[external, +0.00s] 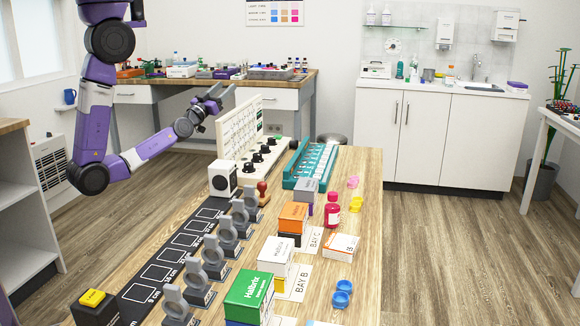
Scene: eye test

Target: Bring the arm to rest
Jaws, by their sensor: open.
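My purple and black arm comes down from the upper left in the external view. My gripper (217,97) is open and empty.
The wooden table (362,190) holds a black marked strip (170,262), several grey stands (228,236), a white box (222,178), a teal rack (308,165), a green box (249,297), an orange box (293,217) and a pink bottle (332,211). Floor is clear at right.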

